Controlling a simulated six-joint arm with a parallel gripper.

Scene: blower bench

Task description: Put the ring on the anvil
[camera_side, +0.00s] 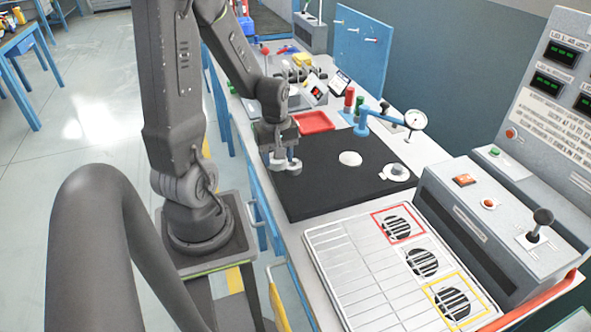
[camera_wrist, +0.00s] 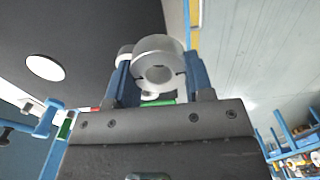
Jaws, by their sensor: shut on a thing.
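My gripper (camera_side: 284,165) is over the left part of a black mat (camera_side: 318,195) in the side view. In the wrist view its blue fingers (camera_wrist: 158,78) are shut on a thick grey ring (camera_wrist: 160,50), with the hole facing the camera. The ring looks held above the mat, though the exact gap cannot be told. A round grey metal piece with a small raised centre (camera_side: 397,171), which looks like the anvil, stands at the mat's right edge. My gripper is well to its left. A flat white disc (camera_side: 350,158) lies between them; it also shows in the wrist view (camera_wrist: 45,67).
A blue stand with a dial gauge (camera_side: 415,120) rises behind the round piece. A red tray (camera_side: 314,122) and red and green cylinders (camera_side: 350,99) stand behind the mat. A slatted grille panel (camera_side: 385,285) lies in front, and a control box (camera_side: 490,215) stands right.

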